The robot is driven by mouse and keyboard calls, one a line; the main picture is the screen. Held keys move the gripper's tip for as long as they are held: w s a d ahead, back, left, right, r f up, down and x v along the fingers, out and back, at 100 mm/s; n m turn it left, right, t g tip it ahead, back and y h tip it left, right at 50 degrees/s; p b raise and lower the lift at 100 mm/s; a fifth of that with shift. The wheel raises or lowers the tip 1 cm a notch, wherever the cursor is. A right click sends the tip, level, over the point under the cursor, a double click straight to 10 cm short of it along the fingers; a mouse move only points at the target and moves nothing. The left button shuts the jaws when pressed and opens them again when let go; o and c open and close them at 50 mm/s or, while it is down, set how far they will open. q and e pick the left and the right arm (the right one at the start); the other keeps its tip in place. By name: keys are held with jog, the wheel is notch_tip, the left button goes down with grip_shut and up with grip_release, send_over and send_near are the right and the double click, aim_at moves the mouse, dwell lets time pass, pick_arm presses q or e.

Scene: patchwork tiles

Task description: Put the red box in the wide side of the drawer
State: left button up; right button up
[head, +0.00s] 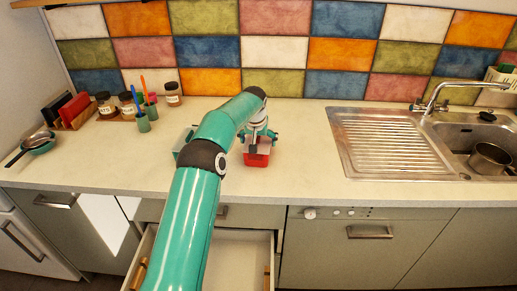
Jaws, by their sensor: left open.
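The red box (257,161) sits on the counter near its front part, left of the sink. My left gripper (258,144) is open and points down at the box from just above and behind it. Its fingers overlap the box's upper part, and I cannot tell whether they touch it. The drawer (240,244) below the counter is pulled open. My right gripper is not in view.
A pale teal container (183,144) stands partly behind my arm. Spice jars (173,94), green cups (142,122) and a pan (40,142) are at the left. The sink's drainer (390,140) is at the right. The counter between box and drainer is clear.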

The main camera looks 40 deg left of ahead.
pick_arm(q)
jog(key=shift+x, duration=0.95)
jog(key=shift+c, duration=0.2)
jog(key=c, duration=0.8)
jog(key=shift+r, duration=0.1)
jog(key=shift+r, duration=0.1)
